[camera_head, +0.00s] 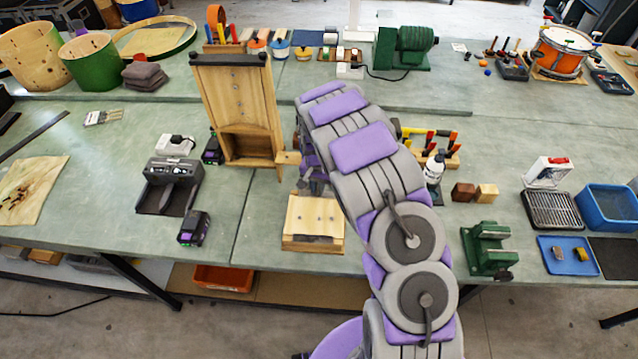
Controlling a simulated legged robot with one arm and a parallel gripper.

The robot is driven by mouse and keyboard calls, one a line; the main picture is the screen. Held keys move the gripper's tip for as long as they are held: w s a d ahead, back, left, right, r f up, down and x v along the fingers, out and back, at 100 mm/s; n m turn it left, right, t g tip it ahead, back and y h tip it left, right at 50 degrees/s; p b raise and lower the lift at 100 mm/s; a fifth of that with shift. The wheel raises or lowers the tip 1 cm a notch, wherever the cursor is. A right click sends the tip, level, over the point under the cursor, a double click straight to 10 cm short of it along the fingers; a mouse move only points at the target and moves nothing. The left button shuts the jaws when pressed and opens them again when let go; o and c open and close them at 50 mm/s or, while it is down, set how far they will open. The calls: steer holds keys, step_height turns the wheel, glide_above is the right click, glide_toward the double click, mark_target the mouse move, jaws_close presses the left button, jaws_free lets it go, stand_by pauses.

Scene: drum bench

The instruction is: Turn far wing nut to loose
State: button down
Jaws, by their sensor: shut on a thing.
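My gripper (308,186) points down just above the back edge of a small wooden block (313,237), left of my purple and grey arm. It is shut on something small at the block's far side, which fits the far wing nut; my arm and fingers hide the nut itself. The block lies on the green bench top near its front edge. Small dark fittings show on its top face, too small to make out. How far the far nut is turned cannot be seen.
A tall wooden stand (238,85) rises close behind and left of my gripper. A black device (170,185) sits left, a green vise-like fixture (486,249) right. A white bottle (434,168) and colored-handled tools stand behind my arm.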

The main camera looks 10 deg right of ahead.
steer(key=n+p, duration=0.1)
steer(key=n, duration=0.2)
steer(key=shift+s+a+n, duration=0.1)
steer(key=shift+a+n, duration=0.05)
steer(key=shift+n, duration=0.25)
steer(key=n+p, duration=0.1)
steer(key=n, duration=0.7)
steer(key=shift+p, duration=0.3)
steer(key=shift+n, duration=2)
steer(key=c, duration=1.1)
jaws_free()
steer(key=shift+c, duration=0.2)
steer(key=shift+r, duration=0.1)
